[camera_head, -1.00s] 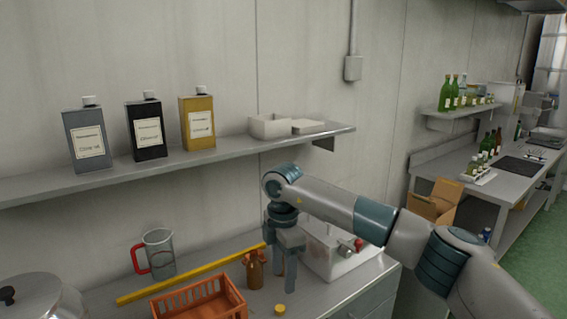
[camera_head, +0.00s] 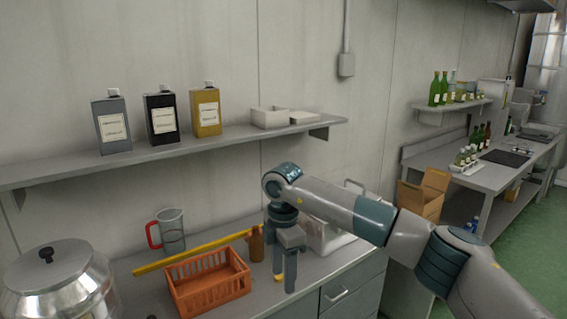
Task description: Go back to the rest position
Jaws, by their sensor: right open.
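My right gripper (camera_head: 284,267) hangs fingers down over the front edge of the steel counter (camera_head: 262,298). It is open, with nothing seen between its fingers. A small brown bottle (camera_head: 256,245) stands just behind and left of it, apart as far as I can tell. A yellow cap is mostly hidden by the fingers. My right arm (camera_head: 330,200) reaches in from the lower right. My left gripper does not show.
An orange crate (camera_head: 209,293), a yellow bar (camera_head: 190,256), a measuring jug (camera_head: 171,231) and a steel vessel (camera_head: 60,285) stand on the counter. A white container (camera_head: 335,240) sits behind my arm. The shelf (camera_head: 225,142) above holds three tins. Green floor (camera_head: 520,245) is open at right.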

